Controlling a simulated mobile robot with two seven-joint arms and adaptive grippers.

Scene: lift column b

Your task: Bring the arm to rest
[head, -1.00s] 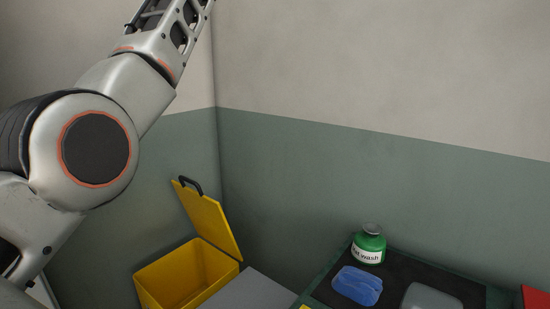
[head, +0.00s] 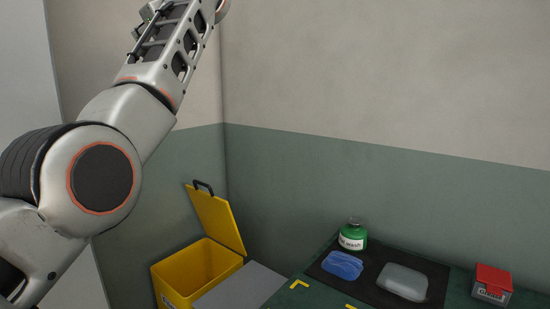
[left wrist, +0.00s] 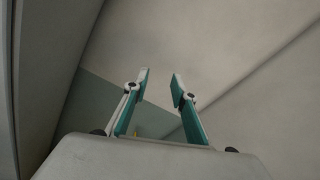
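My left arm (head: 130,130) comes in from the left in the head view, bent at the elbow, with its forearm pointing up past the top edge. Its gripper is out of the head view. In the left wrist view my left gripper (left wrist: 160,84) is open, with a clear gap between its two fingertips and nothing between them. My right arm and right gripper are not in view.
A yellow bin (head: 160,287) with its lid up stands in the corner. On the dark green bench (head: 321,296) are a green bottle (head: 352,241), a blue item (head: 343,265), a clear grey item (head: 403,282) and a red-topped box (head: 493,284). Walls (head: 390,70) close off the back.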

